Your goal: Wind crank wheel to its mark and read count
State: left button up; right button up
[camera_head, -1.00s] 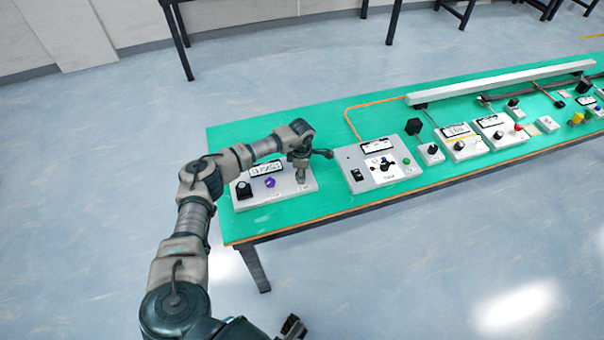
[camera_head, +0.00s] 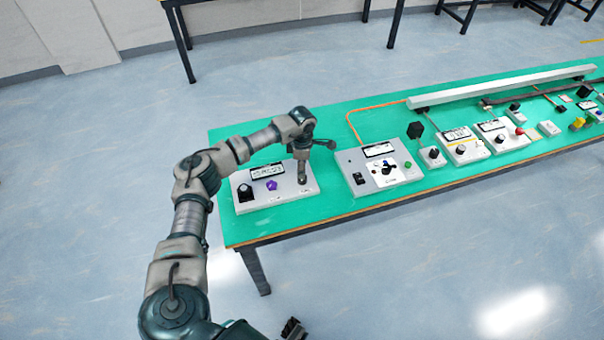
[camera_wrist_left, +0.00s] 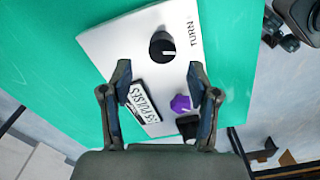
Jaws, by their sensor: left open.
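A light grey panel (camera_head: 262,203) stands at the left end of the green table. It carries a display (camera_head: 267,170), a black control (camera_head: 245,190) and a purple knob (camera_head: 271,184). My left gripper (camera_head: 303,180) points down over the panel's right end and hides what is under it. In the wrist view the open, empty gripper (camera_wrist_left: 158,76) frames a round black knob (camera_wrist_left: 162,48) with a white line, beside the label TURN. The knob lies just beyond the fingertips, and contact is not visible. The display (camera_wrist_left: 143,101) shows PULSES, its number partly covered. No separate crank handle is distinguishable.
A second grey box (camera_head: 372,178) with a display and a green button stands right of the panel. Several more boxes and a long white rail (camera_head: 500,84) continue rightward. A dark part (camera_head: 292,327) at the bottom edge may be my right gripper.

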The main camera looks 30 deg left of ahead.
pick_arm(q)
notch_tip(320, 180, up, 6)
jog(key=shift+a+r, duration=0.15)
jog(key=shift+r, duration=0.05)
dwell(0.4)
